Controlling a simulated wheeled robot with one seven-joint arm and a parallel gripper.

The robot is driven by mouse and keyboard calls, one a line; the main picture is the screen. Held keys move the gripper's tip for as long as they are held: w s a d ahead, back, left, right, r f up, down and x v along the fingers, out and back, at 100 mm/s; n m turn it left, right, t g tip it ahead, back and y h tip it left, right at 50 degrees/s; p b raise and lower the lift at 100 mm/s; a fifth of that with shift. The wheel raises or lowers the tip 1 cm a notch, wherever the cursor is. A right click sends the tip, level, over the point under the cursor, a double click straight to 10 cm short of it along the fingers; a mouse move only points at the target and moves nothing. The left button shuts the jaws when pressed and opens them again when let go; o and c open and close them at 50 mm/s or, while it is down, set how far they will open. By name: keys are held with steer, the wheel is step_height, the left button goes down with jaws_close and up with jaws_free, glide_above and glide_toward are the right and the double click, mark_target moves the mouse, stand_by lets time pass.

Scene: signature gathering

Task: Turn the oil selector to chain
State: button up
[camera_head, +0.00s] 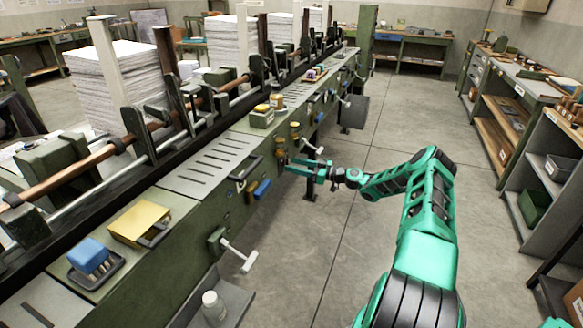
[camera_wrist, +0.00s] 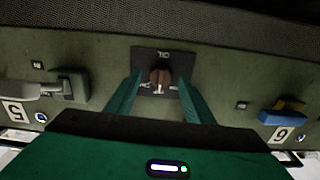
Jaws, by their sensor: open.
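The oil selector (camera_wrist: 160,78) is a small brown knob on a dark plate (camera_wrist: 143,58) on the green machine's side panel in the wrist view. The plate's lettering appears upside down, and small pale marks sit around the knob. I cannot tell which mark the knob points to. My gripper (camera_wrist: 158,88) is open, with one green finger on each side of the knob; contact is not clear. In the head view my gripper (camera_head: 285,163) is at the side of the long green machine (camera_head: 195,235), and the selector cannot be made out there.
In the wrist view a grey lever (camera_wrist: 65,85) is at left and a blue handle (camera_wrist: 283,112) at right. In the head view a white T-handle (camera_head: 238,255) and a grey-white lever (camera_head: 312,148) project from the machine. The aisle floor (camera_head: 340,225) is clear.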

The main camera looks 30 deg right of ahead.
steer(key=shift+w+a, duration=0.45)
steer(key=shift+w, duration=0.1)
steer(key=c, duration=1)
steer(key=shift+d+m, duration=0.1)
steer(key=shift+m, duration=4.6)
steer(key=shift+m, duration=0.3)
